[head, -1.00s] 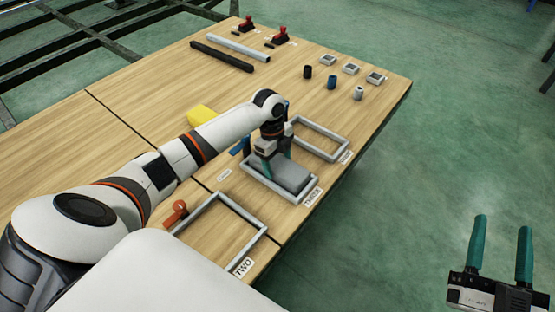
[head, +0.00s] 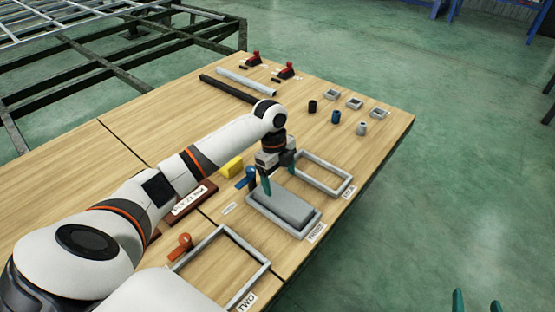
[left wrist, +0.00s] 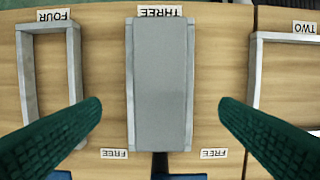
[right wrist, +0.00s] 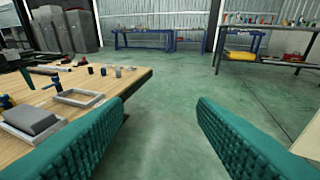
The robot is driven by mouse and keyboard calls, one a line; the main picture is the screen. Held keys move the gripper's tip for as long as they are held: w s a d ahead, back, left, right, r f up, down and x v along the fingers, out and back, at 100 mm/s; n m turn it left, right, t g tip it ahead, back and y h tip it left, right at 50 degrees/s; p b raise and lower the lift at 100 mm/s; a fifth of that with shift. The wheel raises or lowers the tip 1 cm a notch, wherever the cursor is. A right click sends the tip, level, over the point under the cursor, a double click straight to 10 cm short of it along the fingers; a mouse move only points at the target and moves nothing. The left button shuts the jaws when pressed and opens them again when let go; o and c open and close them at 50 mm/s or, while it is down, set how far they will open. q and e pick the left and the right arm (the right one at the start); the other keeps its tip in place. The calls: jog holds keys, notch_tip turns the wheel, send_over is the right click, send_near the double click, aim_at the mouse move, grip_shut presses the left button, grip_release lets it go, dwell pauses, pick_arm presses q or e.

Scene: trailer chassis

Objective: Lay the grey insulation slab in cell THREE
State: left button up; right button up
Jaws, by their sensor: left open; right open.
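The grey insulation slab (head: 284,208) lies inside the frame of cell THREE (head: 299,234). In the left wrist view the slab (left wrist: 161,85) fills most of that frame (left wrist: 189,60), lined up with its sides, beside the THREE label (left wrist: 160,11). My left gripper (head: 279,181) is open just above the slab's far end; its fingers (left wrist: 160,118) stand apart on either side, clear of it. My right gripper (right wrist: 160,125) is open and empty, off the table over the floor; the slab (right wrist: 30,119) also shows in the right wrist view.
Cell FOUR's empty frame (head: 325,173) and cell TWO's empty frame (head: 222,250) flank cell THREE. A blue handle (head: 246,178), an orange one (head: 181,246) and a yellow block (head: 231,166) are nearby. Bars, small cylinders and square pieces lie at the back.

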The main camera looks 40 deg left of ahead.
pick_arm(q)
notch_tip(320, 180, up, 4)
jog(key=p, duration=0.1)
jog(key=n+t, duration=0.2)
send_over(296, 213)
notch_tip(296, 213, down, 6)
jog(key=shift+s+r, duration=0.1)
jog(key=s+d+f+n+t+h, duration=0.25)
jog(key=s+d, duration=0.25)
jog(key=d, duration=0.4)
jog(key=s+r+n+t+y, duration=0.2)
jog(key=s+r+n+t, duration=0.5)
jog(key=n, duration=0.5)
jog(key=shift+s+d+r, duration=0.15)
jog(key=shift+s+r, duration=0.55)
jog(key=shift+r, duration=0.1)
pick_arm(e)
jog(key=s+d+f+g+h, duration=0.1)
jog(key=s+f+g, duration=0.2)
jog(key=f, duration=0.2)
jog(key=shift+d+g, duration=0.35)
jog(key=shift+g, duration=0.05)
jog(key=shift+a, duration=0.15)
